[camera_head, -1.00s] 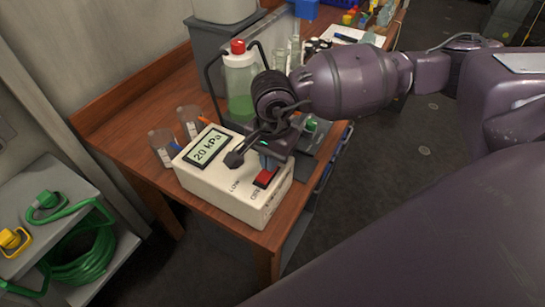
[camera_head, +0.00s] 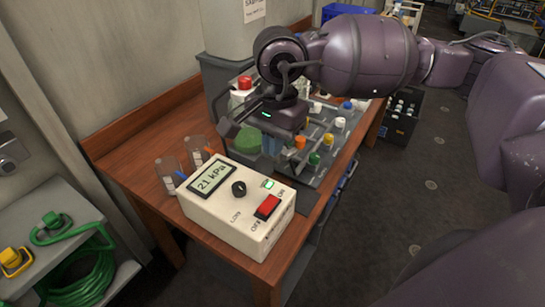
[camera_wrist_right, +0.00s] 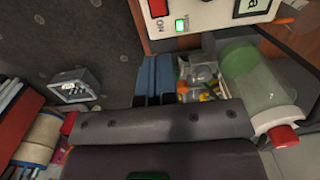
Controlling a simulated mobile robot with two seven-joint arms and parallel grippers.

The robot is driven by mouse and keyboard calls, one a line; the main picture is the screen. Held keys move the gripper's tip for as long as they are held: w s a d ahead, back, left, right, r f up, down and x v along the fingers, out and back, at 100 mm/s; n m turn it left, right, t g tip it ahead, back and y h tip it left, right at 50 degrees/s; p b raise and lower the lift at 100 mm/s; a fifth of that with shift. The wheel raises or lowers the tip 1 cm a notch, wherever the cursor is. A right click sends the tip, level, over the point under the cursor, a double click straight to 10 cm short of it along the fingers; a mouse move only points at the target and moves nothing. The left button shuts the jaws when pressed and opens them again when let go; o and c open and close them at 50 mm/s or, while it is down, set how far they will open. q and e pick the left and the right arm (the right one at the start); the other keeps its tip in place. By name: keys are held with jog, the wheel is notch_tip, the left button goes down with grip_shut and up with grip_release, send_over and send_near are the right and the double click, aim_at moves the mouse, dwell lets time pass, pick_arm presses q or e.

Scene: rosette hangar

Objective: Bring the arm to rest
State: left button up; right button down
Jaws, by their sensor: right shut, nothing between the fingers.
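My right arm reaches in from the right in the head view. My right gripper (camera_head: 271,145) is shut and empty, its blue fingers pointing down just behind the control box, apart from it. In the wrist view the fingers (camera_wrist_right: 153,78) are together. The white control box (camera_head: 222,221) stands on the wooden bench. Its display (camera_head: 212,178) reads 21 kPa. It has a black knob (camera_head: 238,188), a red switch (camera_head: 267,206) and a lit green lamp (camera_head: 268,184). The lamp also shows in the wrist view (camera_wrist_right: 181,26). My left gripper is out of view.
A red-capped bottle (camera_head: 247,137) with green liquid stands behind my gripper, partly hidden. Two clear cups (camera_head: 169,172) stand left of the box. A tray with several coloured-capped vials (camera_head: 340,123) lies to the right. A shelf with a green hose (camera_head: 75,278) is at lower left.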

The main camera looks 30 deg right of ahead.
jog(key=s+a+f+m+g+y, duration=0.1)
jog(key=s+a+y, duration=0.15)
jog(key=a, duration=0.25)
jog(key=s+a+g+y, duration=0.1)
jog(key=s+a+y, duration=0.1)
jog(key=a+y, duration=0.15)
jog(key=s+a+r+m+y, duration=0.3)
jog(key=a+r+m+y, duration=0.5)
jog(key=y, duration=0.3)
jog(key=w+d+f+m+t+h, duration=0.1)
jog(key=w+d+m+t+h, duration=0.35)
jog(key=m+t, duration=0.85)
jog(key=w+d+f+m+t+h, duration=0.1)
jog(key=w+d+m+t+h, duration=0.3)
jog(key=m+t, duration=0.9)
jog(key=d+f+m+g+h, duration=0.6)
jog(key=d+f+m+h, duration=0.25)
jog(key=m, duration=0.55)
jog(key=s+d+f+m+g+h, duration=0.1)
jog(key=s+d+f+m+g, duration=0.2)
jog(key=s+f+m+g, duration=0.5)
jog(key=s+d+f+m+g, duration=0.3)
jog(key=s+f+g, duration=0.3)
jog(key=s+f, duration=0.6)
jog(key=w+f+n+t, duration=0.1)
jog(key=w+f+t, duration=0.5)
jog(key=f, duration=0.3)
jog(key=shift+w+d+t, duration=0.15)
jog(key=shift+w+t, duration=0.05)
jog(key=shift+t, duration=0.7)
